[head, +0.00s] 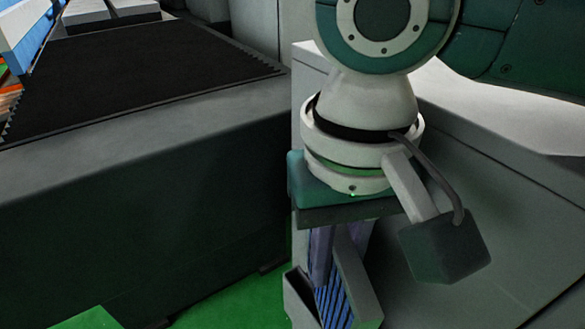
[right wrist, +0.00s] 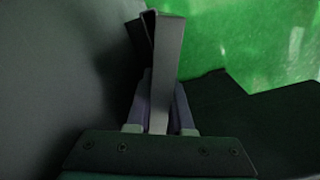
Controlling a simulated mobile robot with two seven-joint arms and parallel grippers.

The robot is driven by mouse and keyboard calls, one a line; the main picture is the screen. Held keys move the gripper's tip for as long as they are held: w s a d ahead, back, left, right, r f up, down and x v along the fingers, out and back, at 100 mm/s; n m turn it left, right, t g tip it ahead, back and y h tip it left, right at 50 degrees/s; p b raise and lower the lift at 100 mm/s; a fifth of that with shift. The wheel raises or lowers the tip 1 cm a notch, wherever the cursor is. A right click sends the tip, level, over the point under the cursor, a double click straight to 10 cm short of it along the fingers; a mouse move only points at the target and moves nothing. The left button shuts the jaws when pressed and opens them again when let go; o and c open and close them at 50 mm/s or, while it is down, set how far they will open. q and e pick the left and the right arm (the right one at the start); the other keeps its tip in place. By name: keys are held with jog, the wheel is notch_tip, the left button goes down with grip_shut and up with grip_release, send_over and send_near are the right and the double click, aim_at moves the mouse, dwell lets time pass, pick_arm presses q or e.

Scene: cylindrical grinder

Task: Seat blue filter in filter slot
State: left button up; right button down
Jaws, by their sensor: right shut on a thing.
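The blue filter (head: 333,303) shows in the head view as a blue ribbed face between grey frame edges, tilted, at the bottom centre. My right gripper (head: 340,268) points down and is shut on its grey frame. In the right wrist view, the frame's narrow grey edge (right wrist: 167,60) stands between the two purplish fingers of my right gripper (right wrist: 160,105). The filter's lower end is cut off by the head picture's bottom edge. I cannot make out the filter slot. My left gripper is not in view.
A grey machine body (head: 150,215) with a dark ribbed top (head: 140,70) fills the left. A grey cabinet (head: 500,240) stands behind my right arm on the right. Green floor (head: 240,302) shows between them. A blue panel with a white edge (head: 22,48) is at the top left.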

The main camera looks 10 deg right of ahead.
jog(key=shift+f, duration=0.15)
jog(key=shift+f, duration=0.25)
jog(key=c, duration=0.8)
grip_release()
jog(key=shift+r, duration=0.1)
jog(key=shift+r, duration=0.35)
notch_tip(320, 180, up, 12)
jog(key=p, duration=0.3)
jog(key=shift+p, duration=0.4)
